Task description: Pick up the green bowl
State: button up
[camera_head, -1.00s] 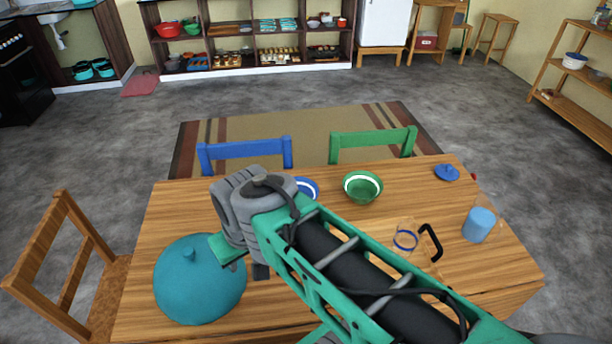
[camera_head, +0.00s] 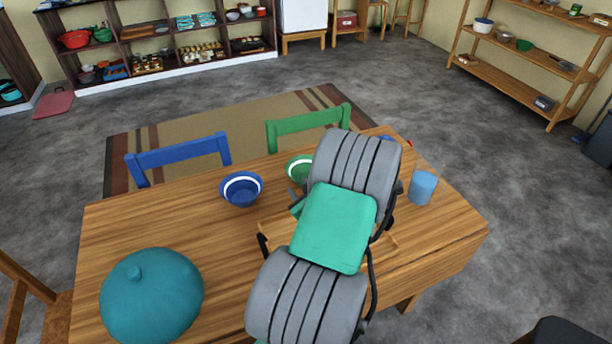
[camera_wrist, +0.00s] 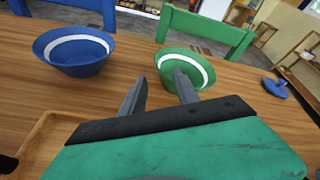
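The green bowl (camera_head: 298,169) has a white band inside and sits on the wooden table, partly hidden by my arm in the head view. In the wrist view the green bowl (camera_wrist: 196,66) is just beyond my fingers, and the right finger overlaps it in the picture. My gripper (camera_wrist: 158,88) is open, with its two dark fingers apart and nothing between them. I cannot tell whether a finger touches the bowl. In the head view the arm hides most of the gripper.
A blue bowl (camera_head: 241,189) stands left of the green one. A teal lidded pot (camera_head: 150,296) is at the table's left front. A blue cup (camera_head: 422,187) is at the right. A wooden tray (camera_head: 272,232) lies under my arm. Blue and green chairs stand behind the table.

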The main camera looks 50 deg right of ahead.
aim_at(292, 176)
jog(key=p+x, duration=0.1)
jog(key=x, duration=0.9)
jog(key=shift+s+d+f, duration=0.1)
jog(key=shift+s, duration=0.05)
jog(key=shift+c, duration=0.3)
grip_shut()
